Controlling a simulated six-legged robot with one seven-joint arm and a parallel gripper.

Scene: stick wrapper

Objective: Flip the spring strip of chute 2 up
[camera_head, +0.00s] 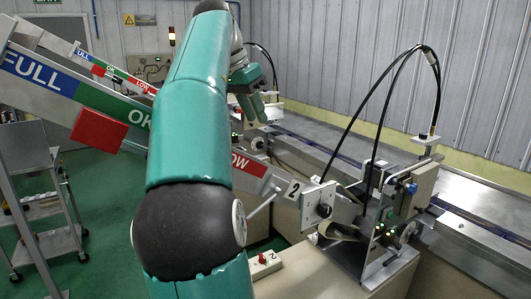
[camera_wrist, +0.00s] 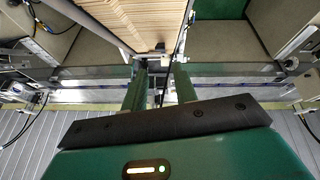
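The number 2 plate (camera_head: 293,189) marks the lower end of the near sloping chute (camera_head: 205,143), which carries FULL, OK and LOW bands. My arm hides part of this chute. A thin pale rod (camera_head: 262,206) slants beside the plate; I cannot tell whether it is the spring strip. My gripper (camera_head: 256,112) points down behind my arm in the head view. In the wrist view my gripper (camera_wrist: 160,70) has its two fingers apart, with no held object visible. Beyond them a chute filled with pale wooden sticks (camera_wrist: 130,22) shows; its number is not visible.
A wrapping machine (camera_head: 390,215) with black looping cables stands at the right, beside a long metal conveyor (camera_head: 468,240). A red switch box (camera_head: 264,262) marked 2 sits low in front. A second labelled chute (camera_head: 115,72) lies behind. A metal cart (camera_head: 45,205) stands left on green floor.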

